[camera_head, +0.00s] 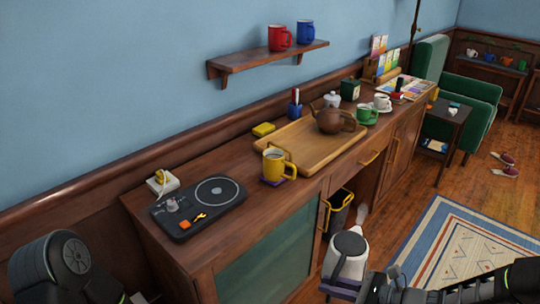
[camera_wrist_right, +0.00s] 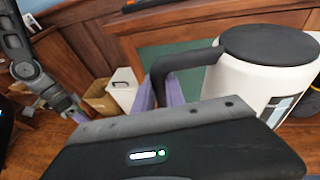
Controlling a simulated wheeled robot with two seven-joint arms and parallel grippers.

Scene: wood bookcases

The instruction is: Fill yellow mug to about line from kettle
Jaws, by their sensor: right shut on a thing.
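The yellow mug (camera_head: 273,167) stands upright on a purple coaster (camera_head: 287,178) near the front edge of the wooden sideboard. Its inside looks pale near the top; I cannot make out a fill line or the exact level. The white kettle (camera_head: 345,256) with a dark lid is in front of the sideboard, below its top and apart from the mug. It fills the right of the right wrist view (camera_wrist_right: 258,85). My right gripper (camera_head: 343,287) is shut on the kettle's dark handle (camera_wrist_right: 183,62).
A black hotplate base (camera_head: 198,207) lies left of the mug. A wooden tray (camera_head: 318,155) with a brown teapot (camera_head: 330,120) lies behind and right. A green mug (camera_head: 367,113) stands beyond it. A bin (camera_head: 340,205) stands in the sideboard's opening.

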